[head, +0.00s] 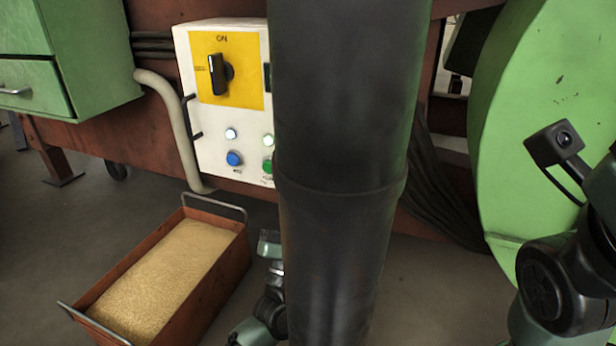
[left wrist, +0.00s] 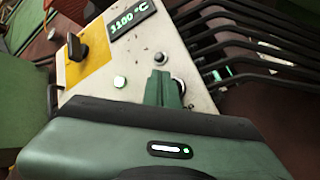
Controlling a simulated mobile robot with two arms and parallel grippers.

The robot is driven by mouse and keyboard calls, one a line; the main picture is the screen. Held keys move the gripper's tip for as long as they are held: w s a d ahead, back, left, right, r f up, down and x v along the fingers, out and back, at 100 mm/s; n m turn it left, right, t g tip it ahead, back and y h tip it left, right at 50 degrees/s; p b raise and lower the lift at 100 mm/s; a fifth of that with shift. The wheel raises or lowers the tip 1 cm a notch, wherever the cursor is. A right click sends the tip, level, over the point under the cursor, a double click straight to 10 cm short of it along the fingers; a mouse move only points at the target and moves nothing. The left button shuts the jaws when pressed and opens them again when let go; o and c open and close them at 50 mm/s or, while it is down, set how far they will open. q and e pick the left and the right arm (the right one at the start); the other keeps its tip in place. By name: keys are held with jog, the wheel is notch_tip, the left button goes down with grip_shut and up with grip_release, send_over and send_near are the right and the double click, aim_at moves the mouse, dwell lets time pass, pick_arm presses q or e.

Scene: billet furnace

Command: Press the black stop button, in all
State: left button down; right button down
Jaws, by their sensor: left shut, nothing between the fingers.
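The white control panel (head: 185,75) carries a yellow plate with a black rotary switch (head: 219,74). Below are lit white lamps (head: 231,133), a blue button (head: 234,158) and a green button (head: 268,166). A wide black cylinder hides the panel's right side in the head view. My right gripper is out of view.
The black cylinder (head: 338,150) fills the middle of the head view. A rust-coloured bin of yellow grains (head: 215,288) stands on the floor below the panel. A green drawer cabinet (head: 95,50) is at left, a green rounded housing (head: 525,90) at right. Black cables run beside the panel.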

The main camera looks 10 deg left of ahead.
pick_arm(q)
jog(key=shift+w+d+b, duration=0.1)
jog(key=shift+w+b, duration=0.2)
jog(key=shift+w, duration=0.15)
jog(key=shift+w, duration=0.4)
dwell(0.6)
jog(key=shift+s, duration=0.85)
jog(key=s+p, duration=0.1)
jog(key=s, duration=0.1)
jog(key=s+a+p, duration=0.1)
jog(key=s, duration=0.2)
jog(key=shift+a, duration=0.1)
